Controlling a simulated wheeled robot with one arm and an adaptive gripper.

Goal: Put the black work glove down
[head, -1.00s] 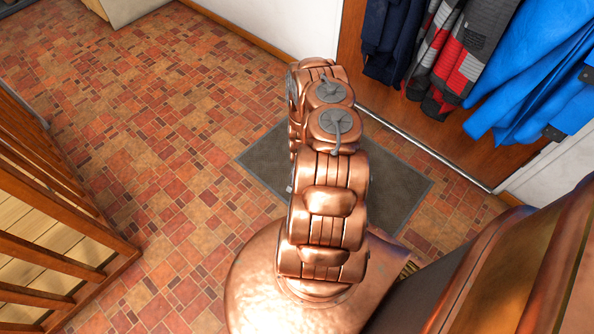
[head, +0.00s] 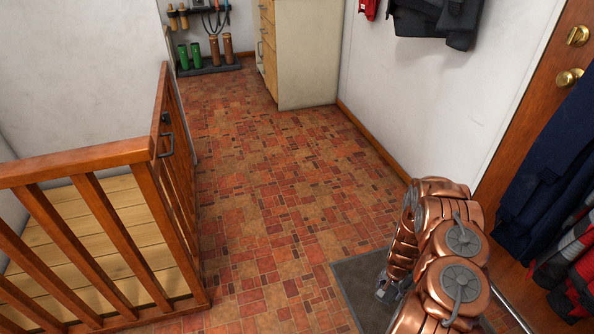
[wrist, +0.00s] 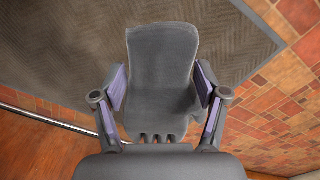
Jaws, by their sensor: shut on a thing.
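The black work glove (wrist: 160,60) shows in the wrist view as a dark grey, flat shape with a wide end at the top and several short finger ends at the bottom. My gripper (wrist: 160,86) is shut on it, with one purple-padded finger at each side. The glove is over the grey doormat and tiled floor; its height above them is hard to judge. In the head view, my copper arm hides most of the gripper, and I cannot make out the glove there.
A grey doormat (head: 362,285) lies by the wooden door (head: 530,130), where coats (head: 556,165) hang. A wooden railing gate (head: 178,190) stands at the left. A cabinet (head: 300,55) and boots (head: 215,50) are at the back. The tiled floor (head: 270,190) between is clear.

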